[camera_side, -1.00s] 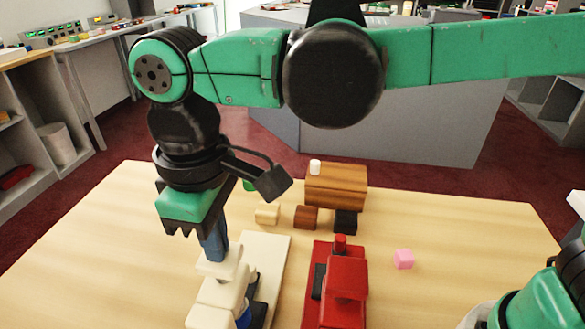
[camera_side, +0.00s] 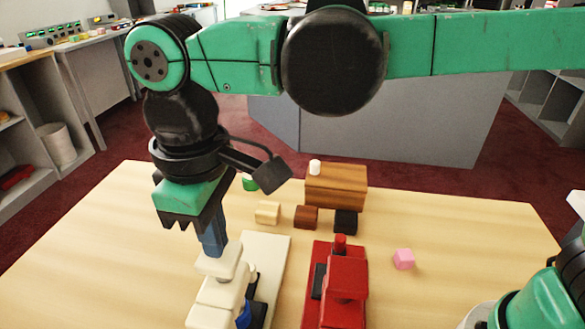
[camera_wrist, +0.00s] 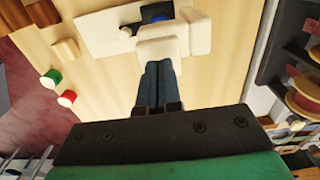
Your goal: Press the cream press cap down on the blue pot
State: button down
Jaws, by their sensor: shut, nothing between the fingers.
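The cream press (camera_side: 209,304) stands at the front left of the table on a pale base plate (camera_side: 268,250). Its cream cap (camera_side: 219,264) is right under my fingertips. The blue pot (camera_side: 244,314) shows only as a small patch beside the cream block; a bit of blue also shows in the wrist view (camera_wrist: 155,14). My gripper (camera_side: 213,252) points down with its blue-grey fingers together and nothing between them. In the wrist view the fingers (camera_wrist: 157,68) end at the cream block (camera_wrist: 160,49). Whether the tips touch it is hard to tell.
A red press (camera_side: 347,275) stands to the right. Behind are a wooden box (camera_side: 336,188) with a white knob, a tan block (camera_side: 267,212), a brown block (camera_side: 306,217) and a black block (camera_side: 346,222). The table's left part is clear.

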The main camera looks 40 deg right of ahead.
jog(key=shift+r, duration=3.25)
jog(key=shift+d, duration=0.1)
jog(key=shift+w+d, duration=0.15)
jog(key=shift+d, duration=0.2)
jog(key=d+f+m+t, duration=0.3)
jog(key=d+f+m, duration=0.1)
jog(key=d, duration=0.8)
jog(key=d+f+m+t, duration=0.4)
jog(key=d+f+m, duration=0.1)
jog(key=d, duration=0.7)
jog(key=shift+s+d+f, duration=0.2)
jog(key=shift+s+f, duration=0.05)
jog(key=shift+f, duration=0.2)
